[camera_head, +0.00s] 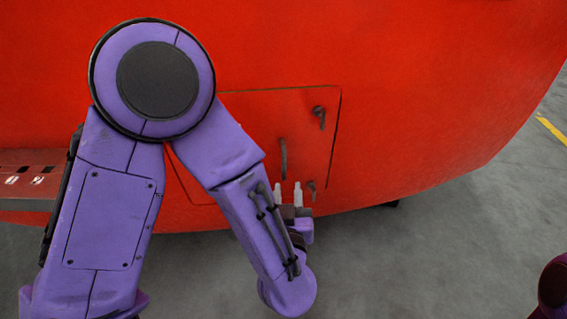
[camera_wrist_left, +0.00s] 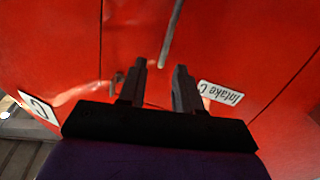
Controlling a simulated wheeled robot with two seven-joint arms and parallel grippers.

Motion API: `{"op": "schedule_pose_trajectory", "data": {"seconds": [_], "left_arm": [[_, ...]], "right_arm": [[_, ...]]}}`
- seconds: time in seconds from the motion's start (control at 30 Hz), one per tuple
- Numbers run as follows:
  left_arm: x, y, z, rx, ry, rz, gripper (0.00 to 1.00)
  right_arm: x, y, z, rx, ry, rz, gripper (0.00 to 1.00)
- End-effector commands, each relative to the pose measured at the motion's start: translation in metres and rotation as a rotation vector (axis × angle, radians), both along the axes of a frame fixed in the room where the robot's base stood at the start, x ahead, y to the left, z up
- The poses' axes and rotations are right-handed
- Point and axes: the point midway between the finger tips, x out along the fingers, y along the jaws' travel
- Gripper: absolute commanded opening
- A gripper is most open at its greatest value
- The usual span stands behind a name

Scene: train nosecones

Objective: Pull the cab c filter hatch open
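The hatch (camera_head: 262,125) is a red panel marked by a thin dark outline in the red nosecone, and it looks flush with the surface around it. A grey bar handle (camera_head: 284,158) stands upright on it and also shows in the left wrist view (camera_wrist_left: 172,35). Dark latches sit at its upper right (camera_head: 319,115) and lower right (camera_head: 311,188). My left gripper (camera_head: 288,187) is just below the handle. In the left wrist view its fingers (camera_wrist_left: 160,68) are apart and empty, with the handle beyond their tips. My left arm hides the hatch's left part. My right gripper is out of view.
The red nosecone (camera_head: 430,90) curves away to the right. Grey floor (camera_head: 430,260) lies open below, with a yellow line (camera_head: 552,130) at right.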

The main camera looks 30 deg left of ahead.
Motion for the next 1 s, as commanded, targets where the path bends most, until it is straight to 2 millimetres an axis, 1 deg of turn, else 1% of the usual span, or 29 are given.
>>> {"op": "schedule_pose_trajectory", "data": {"seconds": [0.07, 0.17, 0.27, 0.5, 0.6, 0.73, 0.97, 1.0], "left_arm": [[-0.002, 0.006, 0.003, 0.052, 0.007, 0.035, 0.34], [0.004, 0.010, 0.004, 0.077, 0.018, 0.038, 0.34], [0.019, 0.019, 0.004, 0.075, 0.020, 0.041, 0.34], [0.068, 0.044, 0.004, 0.075, 0.019, 0.040, 0.34], [0.081, 0.050, 0.004, 0.075, 0.019, 0.038, 0.34], [0.090, 0.055, 0.003, 0.076, 0.019, 0.037, 0.34], [0.091, 0.055, 0.003, 0.078, 0.019, 0.035, 0.34], [0.091, 0.055, 0.003, 0.078, 0.019, 0.035, 0.27]], "right_arm": [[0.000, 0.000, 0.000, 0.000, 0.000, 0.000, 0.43], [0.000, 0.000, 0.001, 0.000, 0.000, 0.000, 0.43], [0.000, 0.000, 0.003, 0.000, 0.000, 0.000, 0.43], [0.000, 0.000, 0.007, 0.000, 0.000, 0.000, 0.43], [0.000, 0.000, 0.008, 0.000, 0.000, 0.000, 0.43], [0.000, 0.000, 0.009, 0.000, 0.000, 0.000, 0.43], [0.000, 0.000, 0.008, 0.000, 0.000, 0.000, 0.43], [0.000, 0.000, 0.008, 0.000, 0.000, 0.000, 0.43]]}}
